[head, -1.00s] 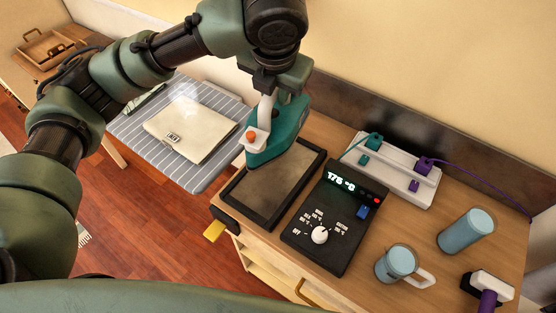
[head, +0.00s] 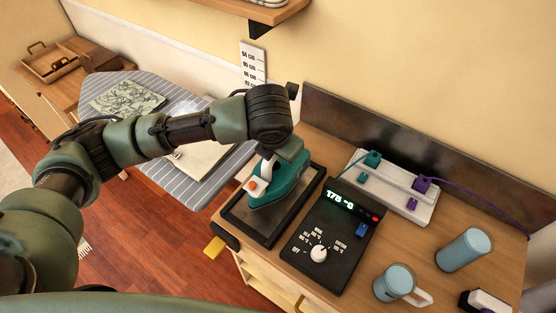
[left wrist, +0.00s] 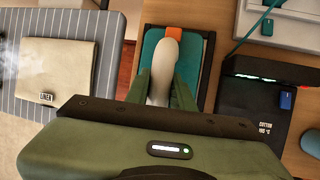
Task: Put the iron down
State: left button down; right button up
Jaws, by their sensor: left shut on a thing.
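The teal iron (head: 273,187) with a white handle and an orange button is over the black-framed rest tray (head: 259,226) on the wooden cabinet. It looks flat on or very close above the tray; I cannot tell whether it touches. My left gripper (head: 279,156) is above the iron and shut on its handle. In the left wrist view, the iron (left wrist: 189,65) shows its white handle between my left fingers (left wrist: 160,92), with the tray's dark rim (left wrist: 209,70) around its right side. My right gripper is not in view.
A black control box (head: 331,243) reading about 175 °C stands right of the tray. Behind it is a white power strip (head: 400,190) with teal and purple plugs. The striped ironing board (head: 210,172) is left, holding folded cloth (head: 188,158).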

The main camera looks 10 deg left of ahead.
aim_at(278, 164)
pick_arm(q)
jog(key=shift+f+p, duration=0.35)
jog(key=shift+f, duration=2.2)
jog(key=c, duration=1.2)
grip_release()
jog(key=shift+f, duration=0.1)
jog(key=b+v, duration=0.1)
jog(key=v, duration=1.1)
